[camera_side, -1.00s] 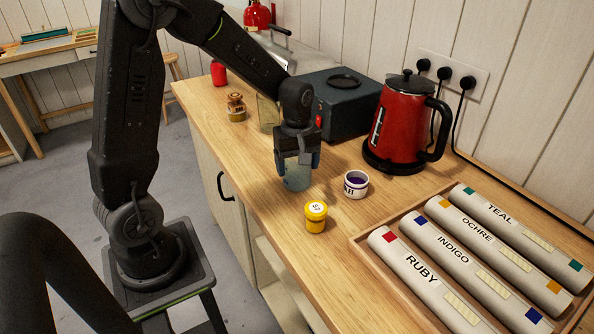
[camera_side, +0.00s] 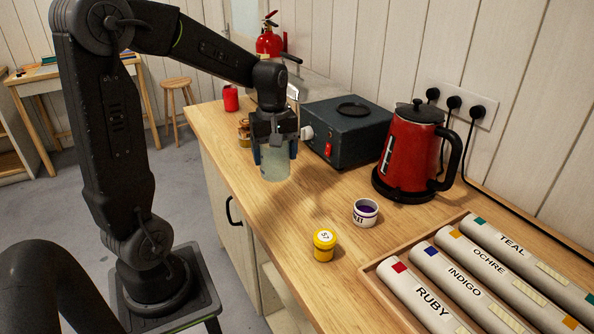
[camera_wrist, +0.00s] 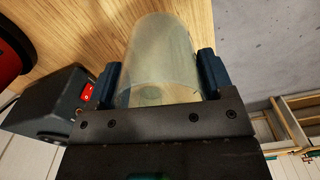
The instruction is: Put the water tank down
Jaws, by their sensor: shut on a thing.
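The water tank (camera_side: 275,166) is a translucent, pale greenish cylinder. My gripper (camera_side: 275,152) is shut on it, with a dark blue finger on each side. In the side view the tank hangs upright below my gripper and appears to be above the wooden counter (camera_side: 300,210), with a shadow on the wood to its lower right. In the wrist view the tank (camera_wrist: 162,62) fills the space between the two fingers (camera_wrist: 158,82), with the counter behind it. Its lower rim looks clear of the wood; the exact height is hard to tell.
A dark box with a red switch (camera_side: 346,130) stands behind the tank. Small brown jars (camera_side: 244,132) are partly hidden behind my gripper. Labelled rolls (camera_side: 480,268) lie in a tray.

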